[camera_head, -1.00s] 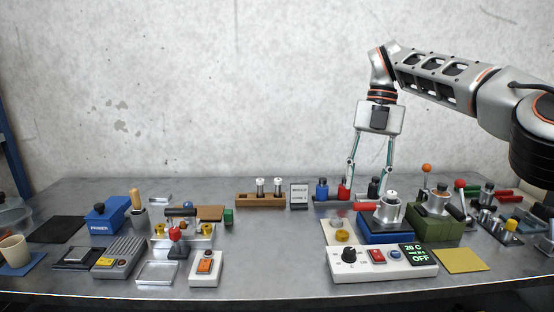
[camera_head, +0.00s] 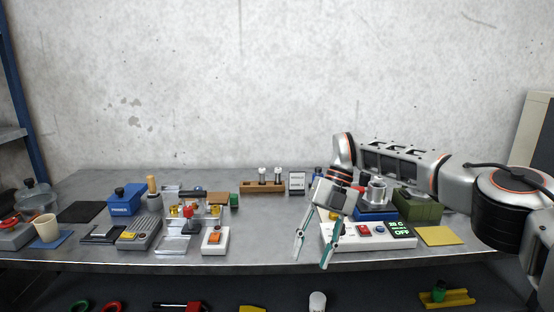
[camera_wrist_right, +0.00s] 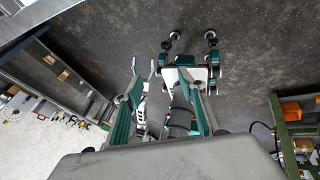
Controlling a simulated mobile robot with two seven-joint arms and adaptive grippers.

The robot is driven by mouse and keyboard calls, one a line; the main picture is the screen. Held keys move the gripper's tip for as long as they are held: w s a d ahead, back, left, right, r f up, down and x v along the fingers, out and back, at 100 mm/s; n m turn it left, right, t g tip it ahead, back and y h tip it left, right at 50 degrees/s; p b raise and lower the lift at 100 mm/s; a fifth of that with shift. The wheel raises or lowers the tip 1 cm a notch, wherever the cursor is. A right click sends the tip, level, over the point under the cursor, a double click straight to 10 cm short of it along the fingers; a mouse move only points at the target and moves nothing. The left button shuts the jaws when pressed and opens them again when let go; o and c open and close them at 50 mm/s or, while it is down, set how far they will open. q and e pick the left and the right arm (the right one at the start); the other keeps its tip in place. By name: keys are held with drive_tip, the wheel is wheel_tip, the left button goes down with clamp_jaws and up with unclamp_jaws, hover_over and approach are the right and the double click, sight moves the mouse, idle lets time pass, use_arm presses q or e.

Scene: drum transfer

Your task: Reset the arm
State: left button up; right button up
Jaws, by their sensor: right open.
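My right arm comes in from the right in the head view. Its gripper (camera_head: 312,261) is open and empty, with two teal fingers pointing down and slightly apart at the table's front edge. The fingers are left of and in front of the white control box (camera_head: 345,242), whose display reads OFF. In the right wrist view the teal fingers (camera_wrist_right: 165,115) stand apart with nothing held between them. My left gripper is not in the head view.
The grey table (camera_head: 275,225) carries a blue box (camera_head: 125,200), an orange-switch box (camera_head: 215,240), a wooden rack (camera_head: 262,187), a green block (camera_head: 418,205) and a yellow mat (camera_head: 436,236). A lower shelf below the front edge holds several items, including a yellow holder (camera_head: 447,298).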

drive_tip(key=s+a+f+n+g+y, duration=0.1)
drive_tip(key=s+a+f+g+y, duration=0.15)
drive_tip(key=s+a+f, duration=0.45)
drive_tip(key=s+a+f+n+g+y, duration=0.1)
drive_tip(key=s+a+f+y, duration=0.3)
drive_tip(key=a, duration=0.5)
drive_tip(key=s+a+r+m+t+y, duration=0.3)
drive_tip(key=s+a+m+t+y, duration=0.3)
drive_tip(key=a+y, duration=0.45)
drive_tip(key=w+d+f+m+t+h, duration=0.2)
drive_tip(key=d+f+m+t+h, duration=0.25)
drive_tip(key=d+m+t, duration=0.45)
drive_tip(key=w+d+f+m+t+h, duration=0.35)
drive_tip(key=d+f+m+t, duration=0.35)
drive_tip(key=m, duration=0.4)
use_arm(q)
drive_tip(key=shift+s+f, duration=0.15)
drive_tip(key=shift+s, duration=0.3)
use_arm(e)
drive_tip(key=s+d+f+m+g+h, duration=0.1)
drive_tip(key=s+d+f+m+h, duration=0.2)
drive_tip(key=s+d+f+h, duration=0.2)
drive_tip(key=s+d+f+m+g+h, duration=0.2)
drive_tip(key=s+d+f+m+h, duration=0.2)
drive_tip(key=s+d+f, duration=0.7)
drive_tip(key=d+f+h, duration=0.1)
drive_tip(key=d, duration=0.5)
drive_tip(key=shift+s+d+f+m, duration=0.3)
drive_tip(key=shift+f, duration=0.1)
